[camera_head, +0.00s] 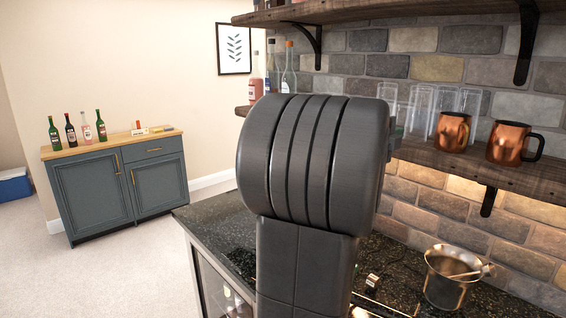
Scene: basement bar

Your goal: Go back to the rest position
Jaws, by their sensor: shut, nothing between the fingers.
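My dark grey arm (308,190) rises through the middle of the head view, its rounded ribbed joint at shelf height. It hides part of the counter and the wall shelf behind it. I cannot see my gripper; it is out of the picture or hidden behind the arm.
A dark stone counter (222,225) runs behind my arm, with a metal pot (447,280) at right. A wooden shelf (470,166) holds copper mugs (508,142), glasses and bottles. A blue cabinet (118,190) with several bottles stands far left. Pale floor (120,280) is clear.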

